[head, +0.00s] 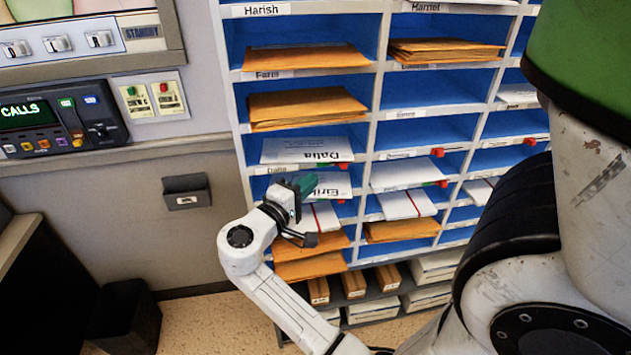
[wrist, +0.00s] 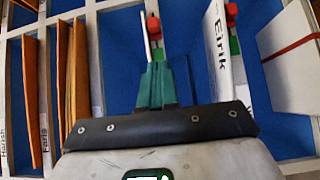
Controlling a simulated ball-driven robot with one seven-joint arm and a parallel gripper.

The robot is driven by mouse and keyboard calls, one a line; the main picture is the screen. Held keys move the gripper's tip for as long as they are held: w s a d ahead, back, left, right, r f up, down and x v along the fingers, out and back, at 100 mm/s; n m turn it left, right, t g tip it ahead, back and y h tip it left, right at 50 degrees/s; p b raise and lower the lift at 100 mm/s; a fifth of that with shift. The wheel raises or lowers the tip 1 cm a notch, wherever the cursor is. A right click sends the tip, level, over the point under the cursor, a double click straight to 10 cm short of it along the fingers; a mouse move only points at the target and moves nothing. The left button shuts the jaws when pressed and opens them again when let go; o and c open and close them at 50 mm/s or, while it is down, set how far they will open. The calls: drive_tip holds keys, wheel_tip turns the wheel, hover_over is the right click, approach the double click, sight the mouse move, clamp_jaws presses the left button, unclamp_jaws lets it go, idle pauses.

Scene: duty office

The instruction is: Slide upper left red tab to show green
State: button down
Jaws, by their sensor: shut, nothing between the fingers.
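The upper left red tab (head: 344,166) is on the shelf lip under the Dalia compartment, at its right end. In the wrist view it is the red tab (wrist: 153,24) just beyond my fingertips, and a small green patch shows between it and the fingers. My gripper (head: 311,184) is in front of the shelf near the Erik compartment, left of and a little below that tab in the head view. Its teal fingers (wrist: 163,72) are shut and empty. Whether they touch the lip cannot be told.
Another red tab (wrist: 232,11) with green beside it is on the Erik shelf lip. More tabs (head: 438,152) are on the column to the right. Envelopes (head: 305,105) stick out of several compartments. A grey wall tray (head: 187,197) hangs left of the shelf.

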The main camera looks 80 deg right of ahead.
drive_tip(key=b+v, duration=0.1)
drive_tip(key=v, duration=0.6)
idle(0.5)
drive_tip(key=s+a+f+n+t+y, duration=0.1)
drive_tip(key=a+f+t+y, duration=0.25)
drive_tip(key=f, duration=0.55)
drive_tip(key=s+a+f+n+t+y, duration=0.1)
drive_tip(key=s+a+f+t+y, duration=0.15)
drive_tip(key=a+f+y, duration=0.4)
drive_tip(key=s+a+f+n+t+y, duration=0.2)
drive_tip(key=a+f+y, duration=0.4)
drive_tip(key=a, duration=0.6)
drive_tip(key=shift+s+f, duration=0.45)
drive_tip(key=shift+f, duration=0.35)
